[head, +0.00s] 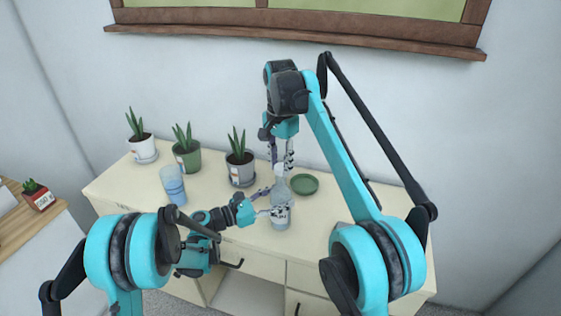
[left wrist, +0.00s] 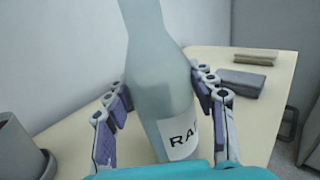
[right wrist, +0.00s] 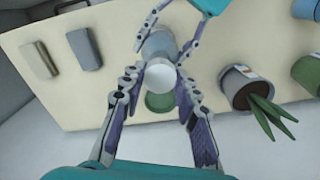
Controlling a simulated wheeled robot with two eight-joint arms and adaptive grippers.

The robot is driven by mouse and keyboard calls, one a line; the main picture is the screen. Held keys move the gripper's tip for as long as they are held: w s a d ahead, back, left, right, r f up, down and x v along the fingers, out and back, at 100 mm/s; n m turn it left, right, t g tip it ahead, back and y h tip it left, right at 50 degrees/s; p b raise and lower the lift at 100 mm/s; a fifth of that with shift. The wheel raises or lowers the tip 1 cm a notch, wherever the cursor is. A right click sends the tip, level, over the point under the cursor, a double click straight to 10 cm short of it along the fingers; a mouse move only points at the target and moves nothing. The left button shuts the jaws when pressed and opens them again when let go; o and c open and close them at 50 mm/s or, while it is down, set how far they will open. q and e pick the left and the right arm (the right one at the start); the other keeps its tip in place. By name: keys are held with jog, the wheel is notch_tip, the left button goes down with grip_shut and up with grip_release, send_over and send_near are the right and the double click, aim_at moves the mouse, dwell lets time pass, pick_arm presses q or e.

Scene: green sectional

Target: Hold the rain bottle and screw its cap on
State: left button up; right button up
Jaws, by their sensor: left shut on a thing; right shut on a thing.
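The rain bottle (head: 281,213) stands upright on the cabinet top, translucent grey-blue with a white label. In the left wrist view the bottle (left wrist: 165,85) shows its "RA…" lettering. My left gripper (head: 268,203) is shut around the bottle's body from the left. My right gripper (head: 281,163) points straight down above the bottle, its fingers shut on the cap. In the right wrist view the white round cap (right wrist: 161,72) sits between the fingertips, in line with the bottle neck. I cannot tell whether the cap is seated on the thread.
A green saucer (head: 305,184) lies just right of the bottle. A grey pot (head: 239,168), a green pot (head: 187,157), a white pot (head: 143,149) and a blue glass (head: 174,186) stand to the left. Two flat blocks, tan (left wrist: 255,57) and grey (left wrist: 242,83), lie on the cabinet top.

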jog(key=shift+f, duration=0.9)
jog(key=shift+f, duration=0.6)
dwell(0.3)
jog(key=m, duration=0.5)
jog(key=shift+m, duration=0.3)
jog(key=m, duration=0.7)
jog(key=shift+w, duration=0.1)
jog(key=m, duration=1)
